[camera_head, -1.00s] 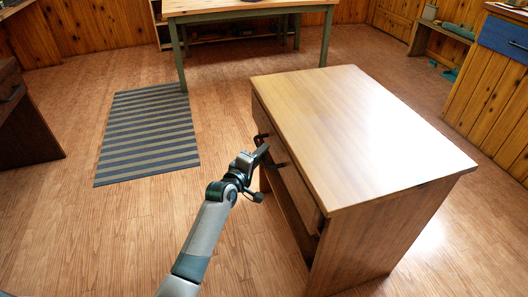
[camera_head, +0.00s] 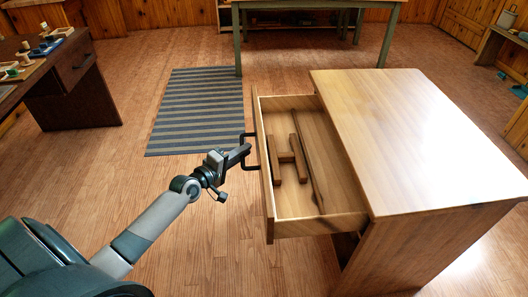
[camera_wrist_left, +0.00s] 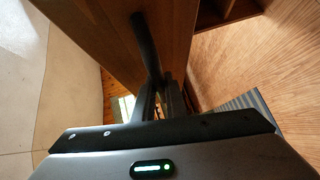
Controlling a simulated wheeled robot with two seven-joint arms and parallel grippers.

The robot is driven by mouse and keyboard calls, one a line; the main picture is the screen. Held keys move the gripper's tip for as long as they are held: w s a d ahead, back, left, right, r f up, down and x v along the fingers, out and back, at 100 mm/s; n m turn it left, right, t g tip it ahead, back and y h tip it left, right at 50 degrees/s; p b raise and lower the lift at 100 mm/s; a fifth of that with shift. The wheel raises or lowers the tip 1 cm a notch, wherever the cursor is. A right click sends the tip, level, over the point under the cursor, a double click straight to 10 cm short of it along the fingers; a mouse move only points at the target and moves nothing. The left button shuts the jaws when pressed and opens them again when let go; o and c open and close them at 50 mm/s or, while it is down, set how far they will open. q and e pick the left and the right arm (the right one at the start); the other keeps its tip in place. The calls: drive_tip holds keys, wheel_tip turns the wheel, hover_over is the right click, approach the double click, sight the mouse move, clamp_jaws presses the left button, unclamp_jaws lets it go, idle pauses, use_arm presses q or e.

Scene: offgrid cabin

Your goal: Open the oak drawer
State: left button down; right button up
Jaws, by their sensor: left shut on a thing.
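The oak drawer (camera_head: 266,190) stands pulled well out of the left side of the oak desk (camera_head: 420,130) in the head view. Its inside is visible, with wooden pieces (camera_head: 287,158) lying in it. My left gripper (camera_head: 242,152) is shut on the dark drawer handle (camera_head: 250,166) at the drawer's front. In the left wrist view, the dark handle bar (camera_wrist_left: 146,42) runs down between my fingers (camera_wrist_left: 160,100) against the wooden front. My right gripper is not in view.
A striped rug (camera_head: 197,110) lies on the floor behind the drawer. A dark desk (camera_head: 75,90) with small items stands at the left, and a green-legged table (camera_head: 315,4) at the back. The floor left of the drawer is clear.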

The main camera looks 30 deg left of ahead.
use_arm(q)
drive_tip(key=shift+s+a+b, duration=0.15)
drive_tip(key=shift+s+a, duration=0.4)
drive_tip(key=shift+a, duration=0.2)
drive_tip(key=shift+s+a+b, duration=0.15)
drive_tip(key=shift+s+a, duration=0.35)
drive_tip(key=shift+a, duration=0.25)
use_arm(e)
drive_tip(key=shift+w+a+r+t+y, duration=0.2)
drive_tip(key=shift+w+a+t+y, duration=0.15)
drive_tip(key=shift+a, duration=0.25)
use_arm(q)
drive_tip(key=c, duration=1.8)
unclamp_jaws()
drive_tip(key=v, duration=1.7)
drive_tip(key=shift+s, duration=0.2)
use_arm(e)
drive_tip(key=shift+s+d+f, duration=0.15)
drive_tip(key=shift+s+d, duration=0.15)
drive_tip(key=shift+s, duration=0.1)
use_arm(q)
drive_tip(key=shift+a, duration=0.1)
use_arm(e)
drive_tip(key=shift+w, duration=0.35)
